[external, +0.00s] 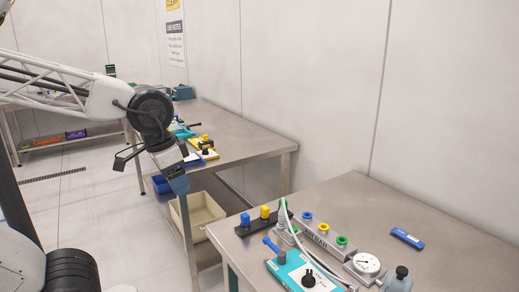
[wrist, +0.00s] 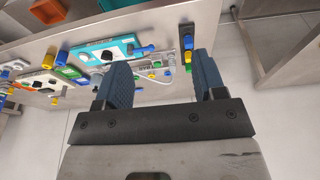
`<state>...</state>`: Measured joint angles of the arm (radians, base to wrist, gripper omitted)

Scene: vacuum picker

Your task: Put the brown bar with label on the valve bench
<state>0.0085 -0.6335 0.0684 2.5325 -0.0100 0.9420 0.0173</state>
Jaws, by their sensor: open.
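I cannot make out a plainly brown bar in either view. A grey bar with dark lettering (external: 318,238) and coloured ports lies on the near right bench (external: 450,213), among valve-like fittings; which bench is the valve bench is not marked. My gripper (external: 152,172) hangs at the left of the external view, in front of the far bench (external: 236,133), over the floor side of its edge. In the wrist view my gripper (wrist: 162,68) has its two blue-grey fingers wide apart with nothing held between them. Small parts and a bench edge show beyond the fingers.
A black bar with blue and yellow knobs (external: 262,221), a teal device (external: 300,271), a round gauge (external: 366,263) and a blue bar (external: 407,238) lie on the near bench. A cream bin (external: 198,215) stands under the far bench. The near bench's back right is clear.

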